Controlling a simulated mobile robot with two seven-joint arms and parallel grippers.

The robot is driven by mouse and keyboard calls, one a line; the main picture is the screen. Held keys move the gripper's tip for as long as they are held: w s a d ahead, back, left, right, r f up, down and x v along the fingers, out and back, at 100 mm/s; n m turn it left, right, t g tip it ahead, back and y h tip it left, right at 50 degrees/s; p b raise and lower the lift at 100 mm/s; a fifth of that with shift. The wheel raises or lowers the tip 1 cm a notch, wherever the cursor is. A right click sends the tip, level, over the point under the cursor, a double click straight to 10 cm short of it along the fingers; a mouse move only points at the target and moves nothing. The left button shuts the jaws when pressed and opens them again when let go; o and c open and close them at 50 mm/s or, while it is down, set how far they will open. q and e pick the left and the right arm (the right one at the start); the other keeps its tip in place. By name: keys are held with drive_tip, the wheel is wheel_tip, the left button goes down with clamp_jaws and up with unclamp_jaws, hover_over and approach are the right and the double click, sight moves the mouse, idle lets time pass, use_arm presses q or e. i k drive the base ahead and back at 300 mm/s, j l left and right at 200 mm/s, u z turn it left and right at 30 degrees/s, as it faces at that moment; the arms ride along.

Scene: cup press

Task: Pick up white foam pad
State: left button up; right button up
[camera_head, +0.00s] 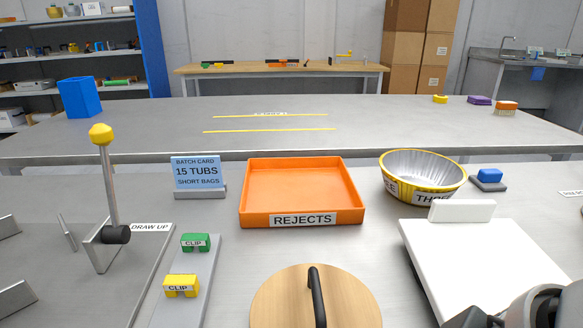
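A small white block (462,210) stands at the back edge of a larger flat white slab (484,262) on the right of the table. I cannot tell whether the block or the slab is the white foam pad, or whether the block is a separate piece. A grey and black part of my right arm covers the slab's front right corner. No gripper fingers show, so what my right gripper touches is hidden. My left arm and gripper are not in view.
An orange REJECTS tray (348,212) is empty at the centre. A yellow-rimmed metal bowl (422,164) stands behind the slab. A round wooden lid (270,305) with a black handle is in front. Green (195,238) and yellow clips sit left, near a lever (109,185).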

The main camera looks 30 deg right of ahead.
sight(462, 257)
drive_tip(key=l+z, duration=0.15)
drive_tip(key=z, duration=1.9)
